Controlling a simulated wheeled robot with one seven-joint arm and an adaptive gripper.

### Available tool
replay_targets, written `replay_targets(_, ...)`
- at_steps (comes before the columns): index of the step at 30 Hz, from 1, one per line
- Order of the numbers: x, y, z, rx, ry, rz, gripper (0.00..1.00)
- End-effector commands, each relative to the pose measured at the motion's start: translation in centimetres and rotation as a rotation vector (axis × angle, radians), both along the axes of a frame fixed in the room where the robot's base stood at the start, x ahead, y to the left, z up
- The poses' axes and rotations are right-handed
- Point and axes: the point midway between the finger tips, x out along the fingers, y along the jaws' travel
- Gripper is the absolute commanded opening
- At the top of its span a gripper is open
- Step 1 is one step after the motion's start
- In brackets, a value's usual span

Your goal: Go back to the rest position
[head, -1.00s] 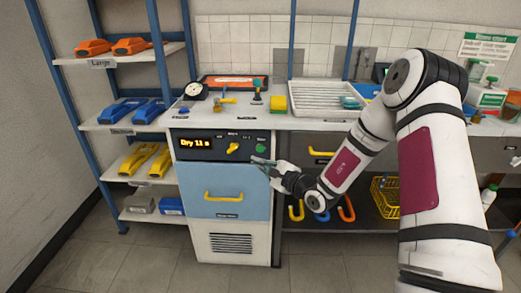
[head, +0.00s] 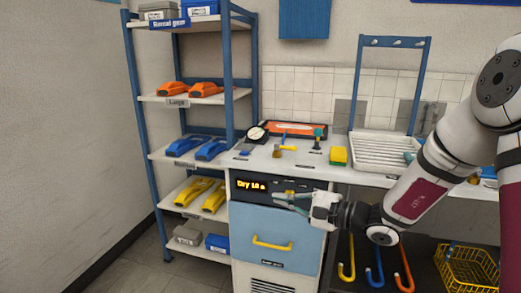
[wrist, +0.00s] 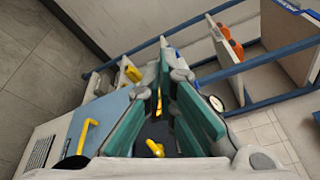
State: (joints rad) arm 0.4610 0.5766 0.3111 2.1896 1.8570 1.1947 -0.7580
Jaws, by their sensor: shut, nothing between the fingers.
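My gripper (head: 286,199) has teal fingers and is shut and empty. In the head view it is in front of the control panel of the drying cabinet (head: 275,222), which has a blue front and a yellow handle. The gripper covers part of the panel and its knob. The panel's lit display (head: 252,185) starts with "Dry"; its number is small and hard to read.
A blue-framed shelf (head: 185,101) with orange, blue and yellow tools stands left. On the counter are a gauge (head: 257,133), a yellow sponge (head: 338,156) and a white drying rack (head: 378,158). Coloured hooks (head: 376,268) and a yellow basket (head: 468,270) are below. Floor shows at lower left.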

Motion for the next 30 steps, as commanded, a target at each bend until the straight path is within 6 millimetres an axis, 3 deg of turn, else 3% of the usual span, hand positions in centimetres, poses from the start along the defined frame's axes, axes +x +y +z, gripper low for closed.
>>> replay_targets(1, -2.1, 1.5, 1.7, -0.046, -0.023, 0.081, 0.0)
replay_targets(6, -9.7, 4.9, 4.6, -0.206, -0.049, 0.331, 0.0)
replay_targets(13, -20.2, 6.0, 6.1, -0.474, -0.053, 0.61, 0.0)
replay_targets(17, -25.7, 4.8, 6.1, -0.649, -0.042, 0.729, 0.0)
replay_targets(21, -30.9, 2.3, 5.8, -0.851, -0.022, 0.82, 0.0)
replay_targets(27, -36.7, -2.7, 5.2, -1.148, 0.008, 0.876, 0.0)
replay_targets(30, -38.6, -5.1, 5.0, -1.271, 0.022, 0.877, 0.0)
